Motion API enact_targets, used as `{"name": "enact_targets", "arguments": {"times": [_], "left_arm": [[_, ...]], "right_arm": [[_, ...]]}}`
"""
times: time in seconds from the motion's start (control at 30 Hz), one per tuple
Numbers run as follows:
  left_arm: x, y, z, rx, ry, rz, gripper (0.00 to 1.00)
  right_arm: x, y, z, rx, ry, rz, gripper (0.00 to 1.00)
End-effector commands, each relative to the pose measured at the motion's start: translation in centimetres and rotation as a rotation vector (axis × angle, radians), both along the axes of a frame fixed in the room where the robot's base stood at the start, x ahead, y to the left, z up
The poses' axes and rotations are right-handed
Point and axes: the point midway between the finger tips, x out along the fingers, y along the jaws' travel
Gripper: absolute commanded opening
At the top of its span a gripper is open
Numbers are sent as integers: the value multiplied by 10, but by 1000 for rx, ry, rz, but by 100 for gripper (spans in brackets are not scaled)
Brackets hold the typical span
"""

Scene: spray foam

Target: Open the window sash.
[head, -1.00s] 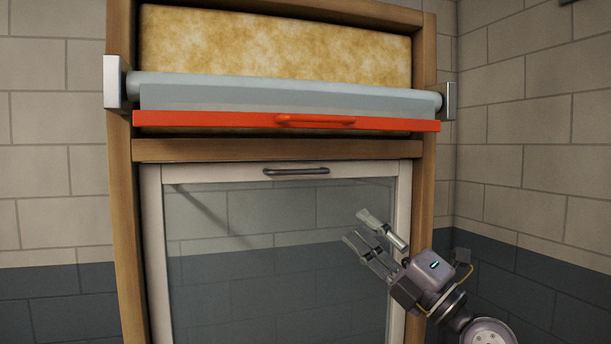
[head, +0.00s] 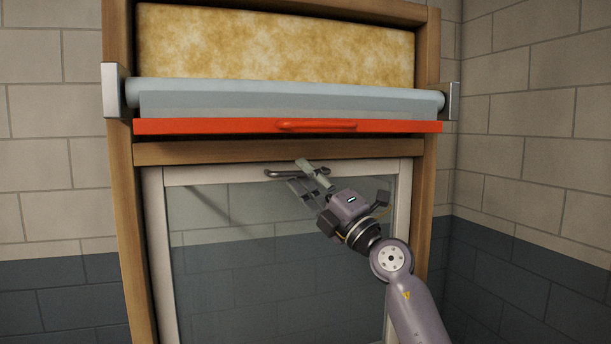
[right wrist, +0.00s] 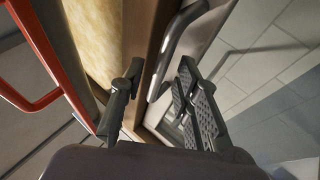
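The window sash (head: 215,173) is a white frame around clear glass, set below a wooden crosspiece. A grey bar handle (head: 275,174) is fixed to its top rail, and the handle also shows in the right wrist view (right wrist: 172,45). My right gripper (head: 298,172) is at the right part of the handle and hides some of it. In the right wrist view its fingers (right wrist: 161,66) are apart, with the handle between and just beyond the tips. I cannot tell whether they touch it. My left gripper is not in view.
Above the sash, a grey roller with a red-orange bar and handle (head: 315,125) spans the wooden frame (head: 120,200). The red-orange handle (right wrist: 30,105) passes close left of my right gripper. A mottled yellow panel (head: 270,45) sits above the roller. Brick walls surround it.

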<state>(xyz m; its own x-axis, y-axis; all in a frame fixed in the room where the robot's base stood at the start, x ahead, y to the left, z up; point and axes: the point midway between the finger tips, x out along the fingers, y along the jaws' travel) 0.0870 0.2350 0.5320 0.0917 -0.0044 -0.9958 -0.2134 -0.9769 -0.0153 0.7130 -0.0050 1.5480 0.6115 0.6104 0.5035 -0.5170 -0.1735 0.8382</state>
Motion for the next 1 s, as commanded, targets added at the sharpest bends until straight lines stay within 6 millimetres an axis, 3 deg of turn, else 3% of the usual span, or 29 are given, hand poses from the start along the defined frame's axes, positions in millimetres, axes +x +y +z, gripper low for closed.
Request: {"name": "enact_targets", "arguments": {"times": [0.23,0.67,1.0], "left_arm": [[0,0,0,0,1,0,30],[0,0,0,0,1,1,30],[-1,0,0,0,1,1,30]], "right_arm": [[0,0,0,0,0,0,29],[0,0,0,1,1,1,0],[0,0,-1,0,1,0,0]]}}
